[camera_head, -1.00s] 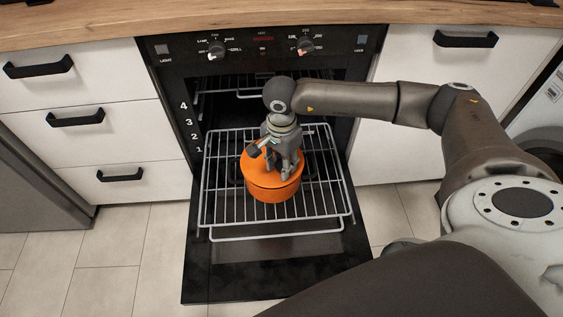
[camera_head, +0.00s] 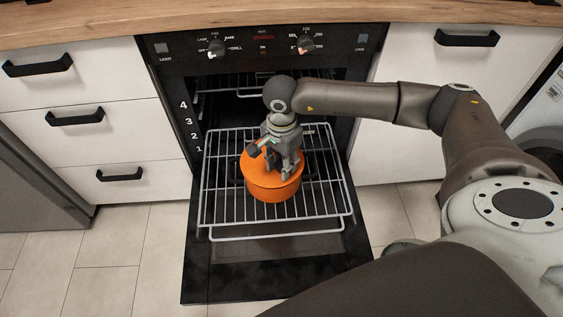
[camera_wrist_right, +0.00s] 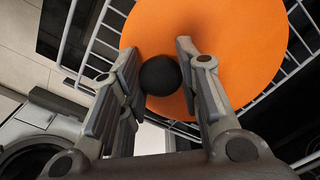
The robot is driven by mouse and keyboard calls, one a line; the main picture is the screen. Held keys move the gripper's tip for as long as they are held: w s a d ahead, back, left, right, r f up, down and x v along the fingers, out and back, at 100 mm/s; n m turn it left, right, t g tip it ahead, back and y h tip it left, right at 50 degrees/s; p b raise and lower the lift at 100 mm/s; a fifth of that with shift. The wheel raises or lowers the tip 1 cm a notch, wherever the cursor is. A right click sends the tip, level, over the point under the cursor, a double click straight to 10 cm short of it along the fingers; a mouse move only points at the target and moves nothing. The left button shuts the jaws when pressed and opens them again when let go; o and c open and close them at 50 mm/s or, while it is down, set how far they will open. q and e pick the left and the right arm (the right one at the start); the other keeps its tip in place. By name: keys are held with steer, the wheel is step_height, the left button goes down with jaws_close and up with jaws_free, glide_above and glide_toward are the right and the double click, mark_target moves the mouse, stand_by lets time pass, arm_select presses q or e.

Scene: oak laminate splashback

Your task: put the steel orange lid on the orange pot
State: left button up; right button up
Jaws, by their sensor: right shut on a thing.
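The orange pot (camera_head: 272,192) stands on the pulled-out oven rack in the head view. The orange lid (camera_head: 256,165) lies over the pot's top, and I see no clear gap between them. In the right wrist view the lid (camera_wrist_right: 215,40) is a broad orange disc with a round black knob (camera_wrist_right: 160,75). My right gripper (camera_head: 277,168) points down at the lid, with its fingers (camera_wrist_right: 165,82) shut on the knob from both sides. The gripper hides part of the lid in the head view. My left gripper is not in view.
The wire rack (camera_head: 325,195) extends over the open oven door (camera_head: 275,275). The oven cavity is behind the pot. White drawers (camera_head: 85,120) with black handles stand to the left. Bare rack shows around the pot, and tiled floor (camera_head: 110,255) lies in front.

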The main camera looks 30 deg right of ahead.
steer(key=shift+f+b, duration=0.55)
steer(key=shift+b, duration=0.05)
stand_by(0.9)
steer(key=o, duration=1.2)
steer(key=shift+o, duration=0.2)
steer(key=shift+r, duration=0.1)
step_height(320, 180, up, 12)
